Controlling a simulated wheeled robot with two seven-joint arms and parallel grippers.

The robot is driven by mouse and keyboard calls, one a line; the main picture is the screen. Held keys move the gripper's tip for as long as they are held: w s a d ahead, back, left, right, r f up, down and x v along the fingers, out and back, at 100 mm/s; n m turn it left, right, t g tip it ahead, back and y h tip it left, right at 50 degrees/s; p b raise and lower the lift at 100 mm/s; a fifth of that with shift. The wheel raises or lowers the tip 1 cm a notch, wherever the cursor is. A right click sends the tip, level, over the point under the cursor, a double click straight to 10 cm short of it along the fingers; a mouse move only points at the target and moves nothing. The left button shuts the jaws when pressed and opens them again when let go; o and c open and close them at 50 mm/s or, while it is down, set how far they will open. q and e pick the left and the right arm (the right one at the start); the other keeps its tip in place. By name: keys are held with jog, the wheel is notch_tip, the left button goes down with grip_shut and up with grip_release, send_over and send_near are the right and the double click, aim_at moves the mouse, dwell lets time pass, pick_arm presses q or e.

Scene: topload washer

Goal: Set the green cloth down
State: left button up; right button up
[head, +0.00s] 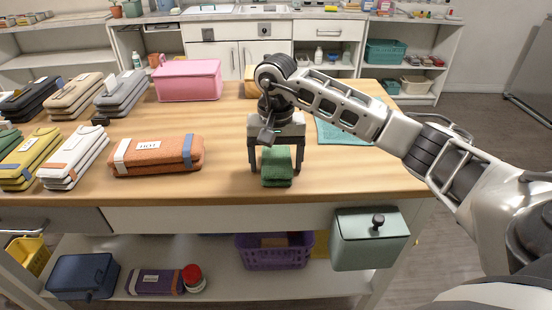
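The green cloth (277,169) is a small folded bundle near the front edge of the wooden table (225,172). It appears to lie on the tabletop. My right gripper (276,168) points down over it, with one dark finger on each side of the cloth. The fingers stand wide apart, and a small gap seems to show between them and the cloth. The back of the cloth is partly hidden under the gripper body. My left gripper is not in view.
An orange folded bundle (170,155) lies left of the cloth, with several other folded bundles beyond. A pink box (188,80) stands at the back. A teal cloth (335,132) lies flat behind my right arm. A green-grey lidded bin (365,245) hangs at the table's front.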

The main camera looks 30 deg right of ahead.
aim_at(276, 159)
notch_tip(276, 159, up, 12)
jog(key=r, duration=0.1)
jog(key=s+a+f+m+g+y, duration=0.15)
jog(key=a+f+y, duration=0.5)
jog(key=a, duration=0.65)
jog(key=s+a+r+m+t+y, duration=0.1)
jog(key=s+a+m+t+y, duration=0.2)
jog(key=a+m+y, duration=0.5)
jog(key=s+a+m+t+y, duration=0.3)
jog(key=a+m+y, duration=0.4)
jog(key=m, duration=0.4)
jog(key=w+d+f+m+t+h, duration=0.1)
jog(key=d+f+m+t+h, duration=0.4)
jog(key=m, duration=1)
jog(key=d+f+m+t+h, duration=0.3)
jog(key=f+m+t+h, duration=0.4)
jog(key=m, duration=0.7)
jog(key=s+d+f+m+g+h, duration=0.2)
jog(key=s+f+m+g+h, duration=0.1)
jog(key=s+f+m, duration=0.3)
jog(key=s+d+f+m+g+h, duration=0.2)
jog(key=s+f+m+g+h, duration=0.1)
jog(key=s+f+m, duration=0.3)
notch_tip(276, 159, down, 2)
jog(key=shift+d+f+m, duration=0.1)
jog(key=shift+d+m, duration=0.3)
jog(key=shift+m, duration=0.35)
